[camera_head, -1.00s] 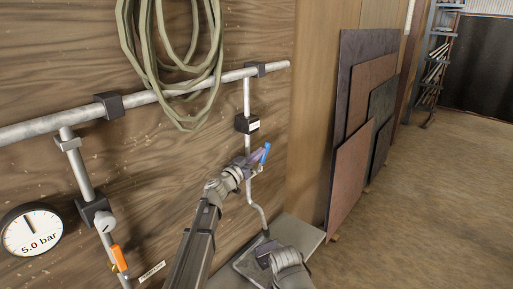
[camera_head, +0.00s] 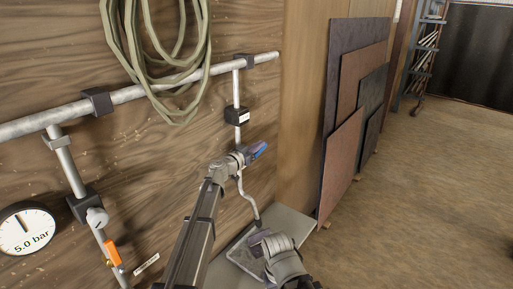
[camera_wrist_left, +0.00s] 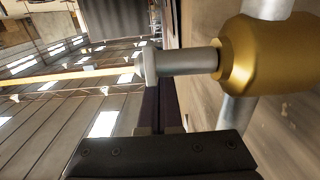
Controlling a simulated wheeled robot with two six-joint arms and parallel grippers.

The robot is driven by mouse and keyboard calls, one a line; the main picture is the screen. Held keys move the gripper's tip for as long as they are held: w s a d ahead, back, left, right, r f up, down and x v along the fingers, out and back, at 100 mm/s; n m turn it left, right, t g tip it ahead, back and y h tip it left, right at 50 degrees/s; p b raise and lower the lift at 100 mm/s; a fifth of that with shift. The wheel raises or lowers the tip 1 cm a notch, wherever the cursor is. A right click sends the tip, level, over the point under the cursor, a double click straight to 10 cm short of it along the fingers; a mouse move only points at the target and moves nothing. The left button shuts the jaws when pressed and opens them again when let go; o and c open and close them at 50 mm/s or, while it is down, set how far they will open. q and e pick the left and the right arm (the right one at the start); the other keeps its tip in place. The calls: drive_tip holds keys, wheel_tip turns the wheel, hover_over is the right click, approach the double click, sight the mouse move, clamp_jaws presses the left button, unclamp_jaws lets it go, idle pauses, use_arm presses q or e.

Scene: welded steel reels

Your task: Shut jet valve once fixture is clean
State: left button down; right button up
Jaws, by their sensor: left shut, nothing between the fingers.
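The jet valve's blue handle (camera_head: 262,147) shows at the end of my left gripper (camera_head: 252,153) in the head view, partly covered by it. In the left wrist view, a brass valve body (camera_wrist_left: 268,55) with a steel stem (camera_wrist_left: 188,62) lies right beside my left fingers (camera_wrist_left: 158,108). These fingers are shut with nothing between them; I cannot tell whether they touch the handle. The bent jet pipe (camera_head: 241,190) runs down to the fixture plate (camera_head: 241,262) on the bench. My right gripper (camera_head: 260,238) is over the plate; its opening is unclear.
A main pipe (camera_head: 150,94) crosses the wood wall, with a coiled hose (camera_head: 130,50) hanging on it. A gauge (camera_head: 27,230) reads 5.0 bar. An orange-handled valve (camera_head: 112,252) is at lower left. Sheets (camera_head: 343,165) lean at right; the floor beyond is open.

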use_arm(q)
drive_tip(key=shift+w+d+f, duration=0.15)
drive_tip(key=shift+f, duration=0.2)
drive_tip(key=shift+w+b, duration=0.1)
drive_tip(key=shift+b, duration=0.2)
idle(0.4)
idle(1.2)
